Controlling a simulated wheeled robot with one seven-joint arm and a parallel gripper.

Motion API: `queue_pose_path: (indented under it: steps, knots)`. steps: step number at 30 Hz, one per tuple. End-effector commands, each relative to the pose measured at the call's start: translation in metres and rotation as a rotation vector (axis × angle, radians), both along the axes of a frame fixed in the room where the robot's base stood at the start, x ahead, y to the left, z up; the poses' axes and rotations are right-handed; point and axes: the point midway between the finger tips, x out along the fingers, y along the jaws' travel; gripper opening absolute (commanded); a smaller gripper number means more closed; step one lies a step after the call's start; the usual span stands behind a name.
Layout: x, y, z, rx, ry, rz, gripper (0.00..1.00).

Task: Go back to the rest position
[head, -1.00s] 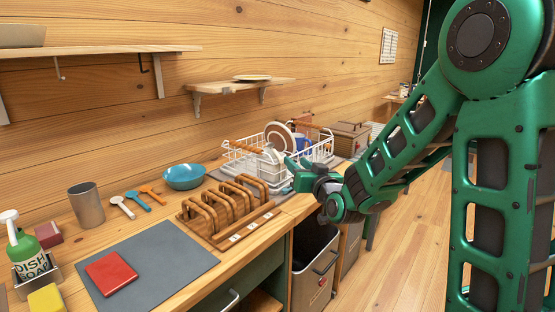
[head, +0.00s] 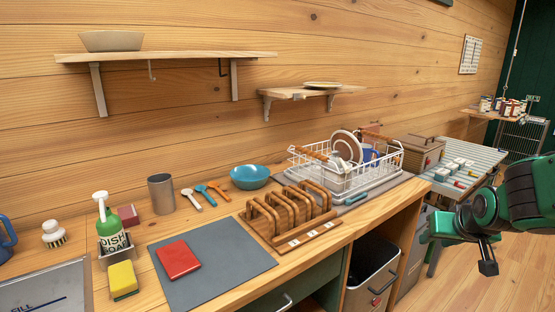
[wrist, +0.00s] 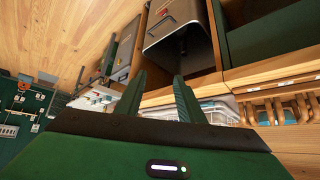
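My gripper (head: 432,232) is at the right of the head view, beside the counter's right end and in front of it. It points left, clear of the dish rack. In the wrist view my gripper's two green fingers (wrist: 158,95) stand apart with nothing between them. The view past the fingers looks upside down, with the counter's front edge and the grey bin beyond them. Only the end part of my arm shows in the head view, at the right edge.
The white dish rack (head: 347,165) with plates stands on the counter, behind the wooden slotted rack (head: 290,215). A grey bin (head: 372,275) sits in an opening below the counter; it also shows in the wrist view (wrist: 178,40). Bare floor (head: 530,275) lies at the lower right.

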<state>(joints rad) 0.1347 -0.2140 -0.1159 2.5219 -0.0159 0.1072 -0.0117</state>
Motion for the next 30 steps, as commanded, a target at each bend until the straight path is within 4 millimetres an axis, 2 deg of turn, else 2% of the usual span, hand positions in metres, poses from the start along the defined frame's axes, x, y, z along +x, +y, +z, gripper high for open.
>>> queue_pose_path:
  steps: [3,7,12,15,18,21,30]
  knots:
    - [-0.057,-0.017,-0.008,0.028,0.153,-0.071,0.35]
    - [-0.123,-0.027,-0.015,0.081,0.325,-0.151,0.35]
    - [-0.204,-0.024,-0.016,0.169,0.521,-0.241,0.35]
    - [-0.237,-0.018,-0.014,0.215,0.602,-0.275,0.35]
    - [-0.257,-0.013,-0.013,0.246,0.653,-0.296,0.35]
    - [-0.265,-0.011,-0.012,0.259,0.675,-0.303,0.35]
    - [-0.266,-0.010,-0.012,0.261,0.678,-0.303,0.35]
